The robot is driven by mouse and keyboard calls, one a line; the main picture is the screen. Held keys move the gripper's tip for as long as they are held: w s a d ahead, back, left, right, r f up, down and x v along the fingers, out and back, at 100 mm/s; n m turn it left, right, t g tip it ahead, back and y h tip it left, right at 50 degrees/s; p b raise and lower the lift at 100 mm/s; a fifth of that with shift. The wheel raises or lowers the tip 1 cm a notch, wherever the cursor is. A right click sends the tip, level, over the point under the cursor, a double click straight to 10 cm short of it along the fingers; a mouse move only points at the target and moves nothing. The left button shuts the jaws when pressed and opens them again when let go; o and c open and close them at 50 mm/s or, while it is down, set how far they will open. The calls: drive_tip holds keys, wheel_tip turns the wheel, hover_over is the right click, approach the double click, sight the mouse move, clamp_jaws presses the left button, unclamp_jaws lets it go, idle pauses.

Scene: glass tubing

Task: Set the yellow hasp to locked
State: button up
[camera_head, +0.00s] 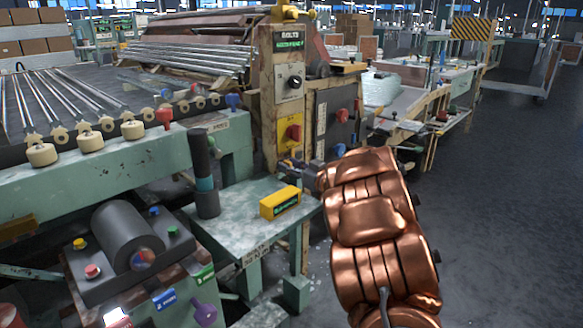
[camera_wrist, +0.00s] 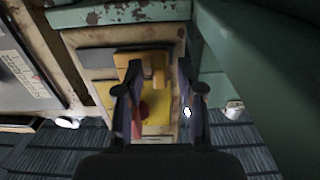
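The yellow hasp (camera_wrist: 155,66) shows in the wrist view as an orange-yellow bar with a tab, on the worn cream cabinet front. Its lock setting cannot be told. A yellow plate with a red knob (camera_wrist: 144,109) is beside it. My gripper (camera_wrist: 159,72) is open, with its dark fingers on either side of the tab; contact cannot be made out. In the head view my gripper (camera_head: 302,168) is small and partly hidden by my copper arm, in front of the lower cabinet. I cannot pick out the hasp there.
The cabinet (camera_head: 268,85) carries a yellow panel with a red knob (camera_head: 292,133) above my gripper. A teal side table (camera_head: 240,228) close by on the left holds a yellow display box (camera_head: 281,203) and a dark cylinder (camera_head: 204,170). The floor (camera_head: 500,190) at right is open.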

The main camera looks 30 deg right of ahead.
clamp_jaws()
